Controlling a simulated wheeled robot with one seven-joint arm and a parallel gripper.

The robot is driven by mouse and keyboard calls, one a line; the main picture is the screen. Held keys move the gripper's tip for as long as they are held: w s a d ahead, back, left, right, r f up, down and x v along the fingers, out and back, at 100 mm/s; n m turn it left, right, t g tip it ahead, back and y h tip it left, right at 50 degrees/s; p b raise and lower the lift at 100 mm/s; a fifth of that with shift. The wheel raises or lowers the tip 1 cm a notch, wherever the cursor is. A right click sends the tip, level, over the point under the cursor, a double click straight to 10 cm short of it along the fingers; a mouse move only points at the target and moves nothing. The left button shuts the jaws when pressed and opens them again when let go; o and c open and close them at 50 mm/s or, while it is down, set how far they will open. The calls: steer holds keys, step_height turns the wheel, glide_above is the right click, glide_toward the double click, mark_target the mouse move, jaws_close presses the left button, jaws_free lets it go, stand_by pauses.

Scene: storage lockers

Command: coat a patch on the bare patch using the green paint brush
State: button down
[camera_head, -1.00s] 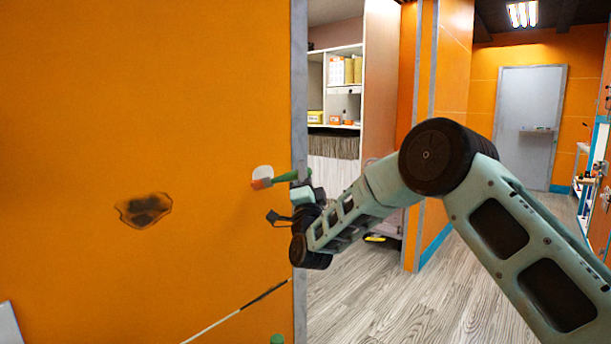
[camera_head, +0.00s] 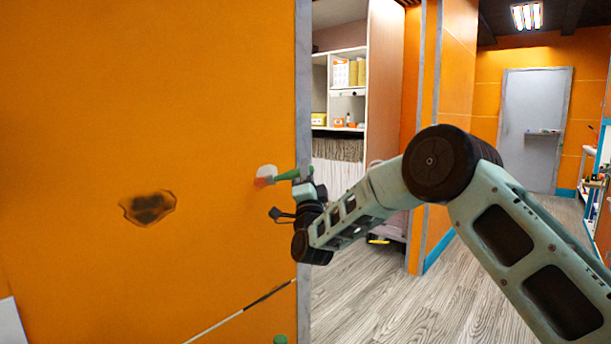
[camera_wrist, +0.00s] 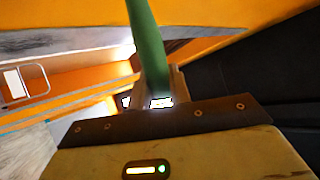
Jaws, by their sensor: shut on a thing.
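The bare patch (camera_head: 147,207) is a dark, irregular stain on the orange wall at the left of the head view. The green paint brush (camera_head: 285,176) has a green handle and a pale head with a reddish part. My gripper (camera_head: 302,180) is shut on its handle, near the wall's right edge. The brush head points left and is well to the right of the patch, slightly higher in the picture. I cannot tell whether it touches the wall. In the wrist view the green handle (camera_wrist: 147,40) rises from between the jaws; the brush head is out of that view.
The orange wall (camera_head: 220,90) ends at a grey edge strip (camera_head: 303,80). Beyond it stand white shelves (camera_head: 347,90) and a wood-look floor (camera_head: 360,295). A thin rod (camera_head: 235,314) and a green object (camera_head: 280,340) show low in front. The wall between brush and patch looks clear.

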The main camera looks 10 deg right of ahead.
steer(key=shift+w+d+b, duration=0.6)
steer(key=shift+w+d, duration=0.15)
steer(key=shift+d, duration=0.35)
steer(key=shift+w+d+b, duration=1.05)
steer(key=shift+d, duration=0.3)
steer(key=w+d+b, duration=0.1)
steer(key=w+d, duration=0.1)
steer(key=shift+d+b, duration=0.35)
steer(key=shift+d, duration=0.05)
